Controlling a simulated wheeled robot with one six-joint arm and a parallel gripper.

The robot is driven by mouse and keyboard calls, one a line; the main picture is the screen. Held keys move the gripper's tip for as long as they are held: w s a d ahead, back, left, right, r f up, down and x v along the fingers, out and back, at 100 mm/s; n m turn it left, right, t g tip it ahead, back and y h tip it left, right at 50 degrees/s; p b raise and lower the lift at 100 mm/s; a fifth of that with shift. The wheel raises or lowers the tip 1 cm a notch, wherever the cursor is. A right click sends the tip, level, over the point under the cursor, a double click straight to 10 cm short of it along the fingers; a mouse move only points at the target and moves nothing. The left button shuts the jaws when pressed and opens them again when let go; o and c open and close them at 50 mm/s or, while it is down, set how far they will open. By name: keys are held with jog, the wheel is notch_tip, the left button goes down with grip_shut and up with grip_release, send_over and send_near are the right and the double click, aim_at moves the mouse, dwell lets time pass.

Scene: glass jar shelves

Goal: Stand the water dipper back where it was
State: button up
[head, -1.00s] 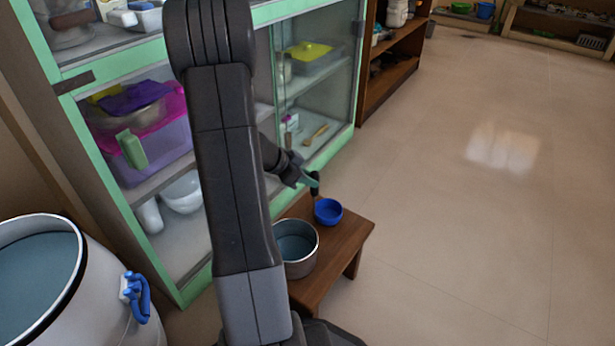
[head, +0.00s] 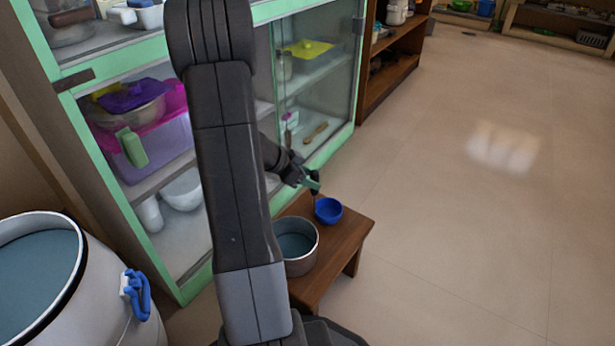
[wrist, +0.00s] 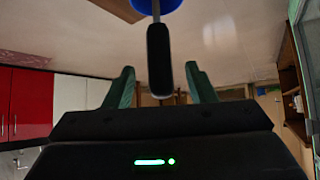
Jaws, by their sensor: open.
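The water dipper has a blue bowl (head: 328,211) that sits on the wooden stool (head: 345,235), beside the metal pot. In the wrist view its blue bowl (wrist: 155,5) is cut off at the top edge, and its dark handle (wrist: 159,62) points towards my gripper (wrist: 161,80). The two green fingers are spread apart, one on each side of the handle, with a gap on both sides. In the head view my gripper (head: 314,181) is just above and behind the bowl, small and partly merged with the handle.
The metal pot (head: 312,260) of water stands on the stool, partly hidden by my arm. A green-framed glass cabinet (head: 186,288) is close behind. A white barrel (head: 95,300) of water with a blue clamp stands at the left. The floor on the right is clear.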

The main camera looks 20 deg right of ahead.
dwell(0.4)
jog(key=p+v, duration=0.1)
jog(key=v, duration=0.6)
jog(key=shift+a+r, duration=0.3)
jog(key=shift+r, duration=0.05)
dwell(1.0)
jog(key=p+v, duration=0.4)
jog(key=v, duration=1)
jog(key=shift+p, duration=0.3)
jog(key=shift+d+f, duration=0.15)
jog(key=b+x, duration=0.4)
jog(key=x, duration=1)
jog(key=shift+b, duration=0.3)
